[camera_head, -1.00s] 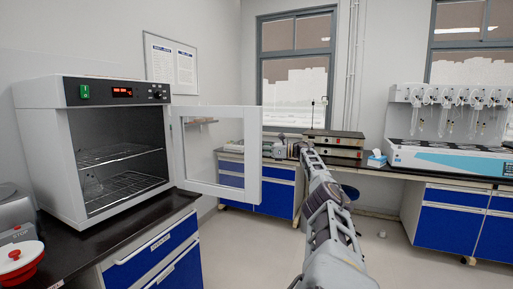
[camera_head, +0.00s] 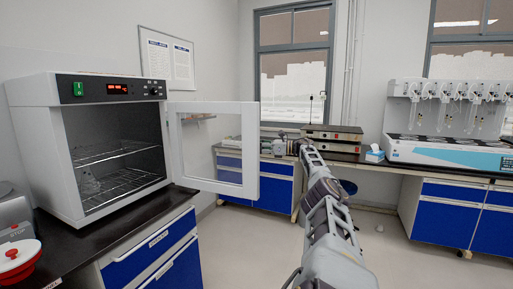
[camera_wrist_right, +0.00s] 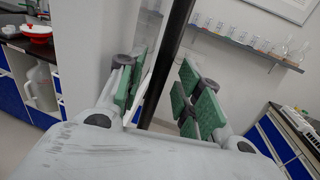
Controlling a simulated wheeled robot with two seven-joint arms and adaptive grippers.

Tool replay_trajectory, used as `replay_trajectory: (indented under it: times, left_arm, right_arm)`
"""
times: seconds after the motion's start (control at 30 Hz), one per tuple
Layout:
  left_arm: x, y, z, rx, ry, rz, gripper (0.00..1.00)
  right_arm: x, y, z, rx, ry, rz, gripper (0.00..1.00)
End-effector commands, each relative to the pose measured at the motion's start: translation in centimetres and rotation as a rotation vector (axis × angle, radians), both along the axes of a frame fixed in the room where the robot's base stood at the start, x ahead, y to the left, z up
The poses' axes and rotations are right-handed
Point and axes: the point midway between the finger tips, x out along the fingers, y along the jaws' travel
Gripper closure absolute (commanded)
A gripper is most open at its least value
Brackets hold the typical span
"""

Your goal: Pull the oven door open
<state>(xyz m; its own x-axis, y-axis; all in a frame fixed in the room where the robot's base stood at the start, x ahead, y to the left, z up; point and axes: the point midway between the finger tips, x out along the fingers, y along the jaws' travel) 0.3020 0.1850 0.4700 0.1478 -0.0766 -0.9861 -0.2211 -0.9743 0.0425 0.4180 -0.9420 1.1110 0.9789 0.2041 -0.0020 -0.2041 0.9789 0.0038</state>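The white oven (camera_head: 88,88) stands on the black counter at the left, its front uncovered. Its glass door (camera_head: 250,150) with a white frame is swung wide open to the right. My left gripper is out of view.
A red and white container (camera_head: 18,262) and a grey device (camera_head: 14,215) are on the counter left of the oven. Blue drawers (camera_head: 155,250) are below. A multi distiller (camera_head: 448,115) stands on the bench at the right.

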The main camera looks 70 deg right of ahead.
Motion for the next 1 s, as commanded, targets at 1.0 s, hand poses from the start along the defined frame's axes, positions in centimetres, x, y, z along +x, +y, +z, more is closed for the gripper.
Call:
replay_trajectory:
  times: [1.0]
  left_arm:
    - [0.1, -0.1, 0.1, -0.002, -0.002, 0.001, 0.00]
  right_arm:
    - [-1.1, -0.1, 0.2, -0.002, -0.002, 0.003, 0.65]
